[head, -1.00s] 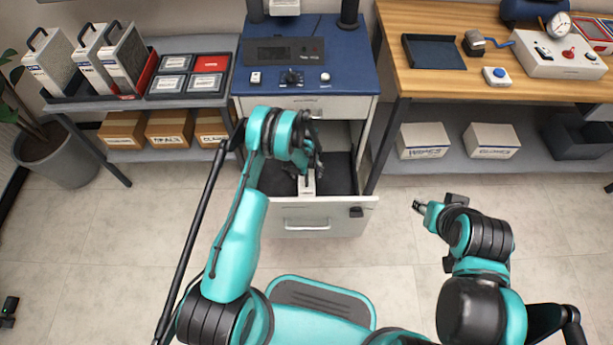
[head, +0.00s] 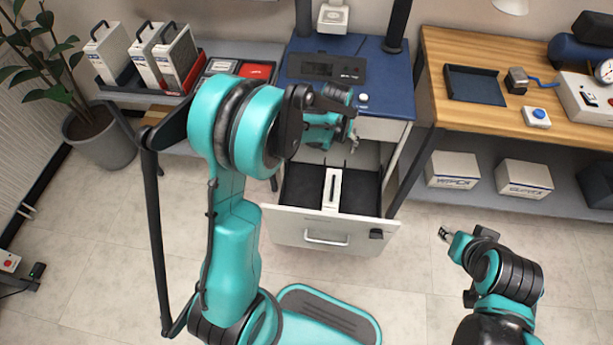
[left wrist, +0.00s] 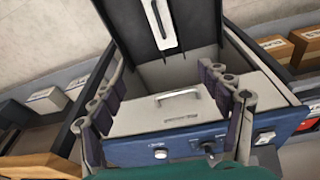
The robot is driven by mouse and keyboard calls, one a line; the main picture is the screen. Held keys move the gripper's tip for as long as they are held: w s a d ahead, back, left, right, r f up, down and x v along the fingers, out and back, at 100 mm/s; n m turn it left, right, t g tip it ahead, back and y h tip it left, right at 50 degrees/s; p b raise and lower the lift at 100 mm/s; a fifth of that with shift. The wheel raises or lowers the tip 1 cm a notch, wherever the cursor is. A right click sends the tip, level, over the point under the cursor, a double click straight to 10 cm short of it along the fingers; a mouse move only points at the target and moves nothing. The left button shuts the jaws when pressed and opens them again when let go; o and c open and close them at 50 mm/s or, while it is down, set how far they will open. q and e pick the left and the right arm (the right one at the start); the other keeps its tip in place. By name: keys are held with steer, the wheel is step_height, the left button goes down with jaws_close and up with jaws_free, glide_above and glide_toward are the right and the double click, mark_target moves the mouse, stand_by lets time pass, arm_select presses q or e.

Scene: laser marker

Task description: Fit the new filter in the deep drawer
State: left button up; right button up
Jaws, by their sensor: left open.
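The deep drawer (head: 285,228) stands pulled out, its inside dark in the head view. A narrow white block (head: 331,190) with a dark strip along its top sits upright in its middle, running front to back. It looks like a filter seen from above; how deep it sits is hidden. It also shows in the left wrist view (left wrist: 150,30). My left gripper (left wrist: 165,105) is open and empty, with the upper drawer's front and handle beyond its fingers. It is apart from the block, near the cabinet front. My right gripper (head: 444,234) hangs right of the drawer, too small to read.
Several filters (head: 177,57) with black handles stand on the left shelf beside a red case (head: 257,71). The blue cabinet top (head: 394,78) lies behind my left gripper. A wooden bench (head: 470,112) stands right. The floor before the drawer is clear.

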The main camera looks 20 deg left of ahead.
arm_select(q)
steer(key=s+r+t, duration=0.1)
steer(key=s+r, duration=0.3)
steer(key=s, duration=0.3)
steer(key=s+r+m+t, duration=0.1)
steer(key=s+r+t, duration=0.1)
steer(key=s+r, duration=0.3)
steer(key=s+r+m+t, duration=0.1)
steer(key=s+r, duration=0.4)
steer(key=s, duration=0.6)
steer(key=shift+t, duration=0.4)
